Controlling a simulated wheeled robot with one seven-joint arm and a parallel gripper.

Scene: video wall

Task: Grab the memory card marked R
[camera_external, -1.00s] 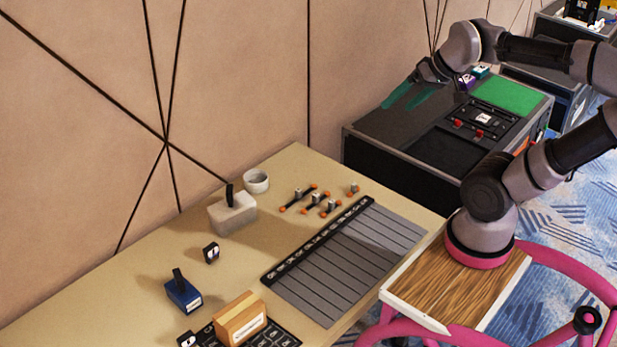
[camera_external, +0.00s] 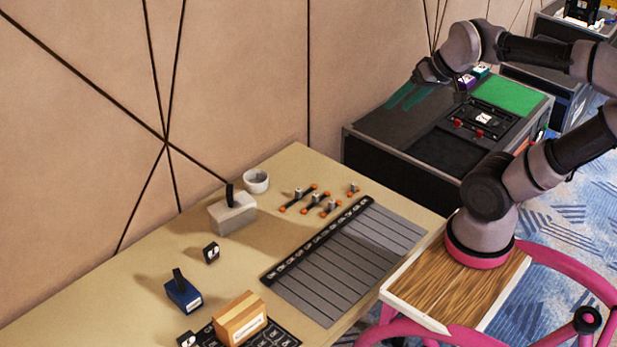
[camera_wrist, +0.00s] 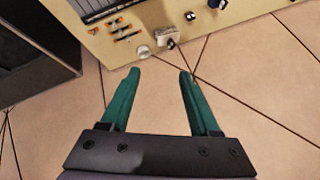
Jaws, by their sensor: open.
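My gripper (camera_external: 408,97), with teal fingers, is raised near the wall, over the dark case's left end in the external view. In the wrist view my gripper (camera_wrist: 160,74) is open, with nothing between its fingers. No R can be read on any piece, so I cannot tell which is the memory card marked R. My gripper is apart from the table pieces.
The tan table (camera_external: 120,270) carries a grey block with a black handle (camera_external: 232,212), a white cup (camera_external: 256,181), a blue handled block (camera_external: 183,293), a wooden box (camera_external: 240,318) and a grey slotted panel (camera_external: 345,265). The dark case (camera_external: 390,155) stands behind it. Bare tabletop lies at the left.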

